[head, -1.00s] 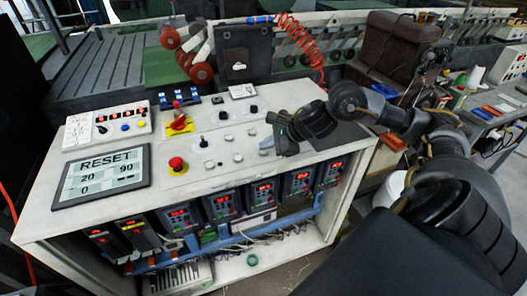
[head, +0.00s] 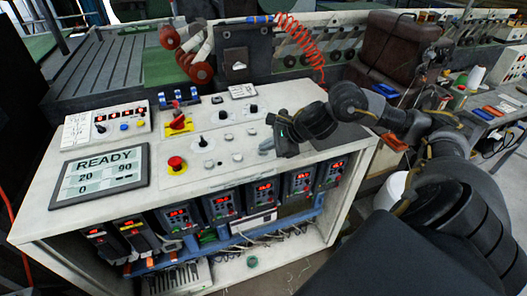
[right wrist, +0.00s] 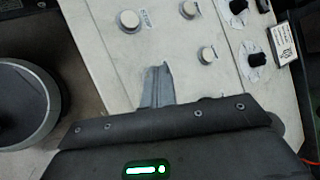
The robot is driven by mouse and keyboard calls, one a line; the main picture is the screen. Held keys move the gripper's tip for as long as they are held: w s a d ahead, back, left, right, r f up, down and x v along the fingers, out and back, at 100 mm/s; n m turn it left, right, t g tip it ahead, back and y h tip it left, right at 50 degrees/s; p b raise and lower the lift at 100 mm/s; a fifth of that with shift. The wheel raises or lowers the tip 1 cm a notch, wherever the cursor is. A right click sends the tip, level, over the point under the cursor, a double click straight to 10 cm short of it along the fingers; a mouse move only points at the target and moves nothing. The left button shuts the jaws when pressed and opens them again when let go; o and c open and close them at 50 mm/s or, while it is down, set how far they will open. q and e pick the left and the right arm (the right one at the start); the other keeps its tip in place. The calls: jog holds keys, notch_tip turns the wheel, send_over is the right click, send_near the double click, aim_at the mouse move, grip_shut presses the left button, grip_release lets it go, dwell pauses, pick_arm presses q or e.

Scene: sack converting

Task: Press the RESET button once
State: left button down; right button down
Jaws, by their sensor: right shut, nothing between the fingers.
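The control panel (head: 120,210) is a white slanted console top with several small round pale buttons. Pale buttons (head: 228,136) and (head: 237,157) sit just left of my right gripper (head: 266,147); their labels are too small to read, so I cannot tell which one is RESET. The display (head: 100,175) at the panel's left reads READY, with 20, 90 and 0. My right gripper is shut and empty, its tips low over the panel. In the right wrist view the closed fingers (right wrist: 158,78) point between pale buttons (right wrist: 129,20) and (right wrist: 208,54), apart from both. My left gripper is out of view.
A red emergency knob (head: 175,163) and a red switch on a yellow plate (head: 179,125) stand left of the buttons. Black rotary knobs (head: 203,142) are close by. Drive units with red digits (head: 222,205) fill the cabinet front. A coiled red hose (head: 300,38) hangs behind.

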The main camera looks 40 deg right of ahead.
aim_at(268, 154)
dwell(0.3)
jog(key=shift+r+p, duration=0.55)
jog(key=shift+r, duration=0.3)
notch_tip(268, 154, up, 5)
jog(key=p, duration=0.3)
jog(key=shift+d+f, duration=0.1)
dwell(0.8)
